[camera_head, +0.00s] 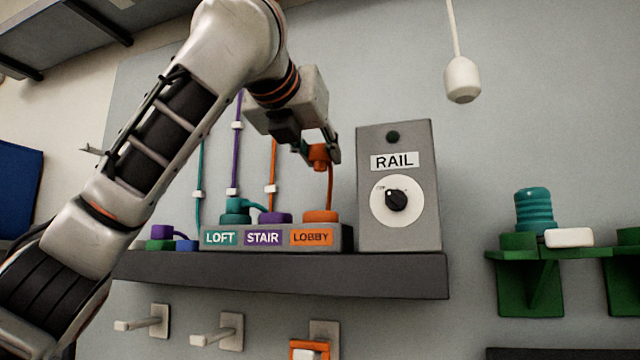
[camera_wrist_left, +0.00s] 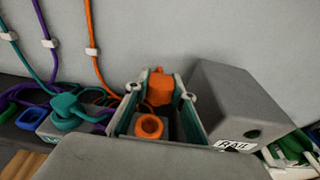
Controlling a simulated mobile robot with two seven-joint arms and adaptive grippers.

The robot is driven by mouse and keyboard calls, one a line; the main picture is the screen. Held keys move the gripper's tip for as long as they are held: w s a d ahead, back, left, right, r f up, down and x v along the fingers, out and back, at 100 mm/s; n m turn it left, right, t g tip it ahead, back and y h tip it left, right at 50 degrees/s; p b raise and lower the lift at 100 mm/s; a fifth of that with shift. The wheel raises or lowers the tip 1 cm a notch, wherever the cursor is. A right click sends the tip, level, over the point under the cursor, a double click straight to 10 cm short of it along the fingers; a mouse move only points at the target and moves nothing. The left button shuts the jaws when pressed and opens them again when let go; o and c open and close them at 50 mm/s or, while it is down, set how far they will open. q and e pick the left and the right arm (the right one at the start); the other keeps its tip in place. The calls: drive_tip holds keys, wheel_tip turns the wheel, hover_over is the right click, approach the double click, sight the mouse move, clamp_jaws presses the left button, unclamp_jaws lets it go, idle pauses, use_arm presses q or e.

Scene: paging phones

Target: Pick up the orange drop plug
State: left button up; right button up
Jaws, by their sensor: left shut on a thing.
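The orange drop plug (camera_head: 319,154) is held between the fingertips of my left gripper (camera_head: 317,150), above the block's LOBBY label. It also shows in the left wrist view (camera_wrist_left: 159,88) between the two fingers (camera_wrist_left: 160,90). An orange cord hangs from the plug down toward the orange socket (camera_head: 321,215), which shows as an orange ring in the left wrist view (camera_wrist_left: 149,127). The plug is clear of the socket. The grey block (camera_head: 345,237) carries LOFT, STAIR and LOBBY labels. My right gripper is in neither view.
The grey RAIL box (camera_head: 399,230) with a dial stands close to the right of the block on the dark shelf (camera_head: 280,272). Teal, purple and orange cords run up the wall at left. A white pendant (camera_head: 462,80) hangs upper right. Green brackets (camera_head: 518,268) are at far right.

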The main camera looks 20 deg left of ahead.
use_arm(q)
wheel_tip(320, 180, up, 10)
drive_tip(key=shift+d+p, duration=0.1)
drive_tip(key=shift+p, duration=0.65)
drive_tip(key=shift+r, duration=0.9)
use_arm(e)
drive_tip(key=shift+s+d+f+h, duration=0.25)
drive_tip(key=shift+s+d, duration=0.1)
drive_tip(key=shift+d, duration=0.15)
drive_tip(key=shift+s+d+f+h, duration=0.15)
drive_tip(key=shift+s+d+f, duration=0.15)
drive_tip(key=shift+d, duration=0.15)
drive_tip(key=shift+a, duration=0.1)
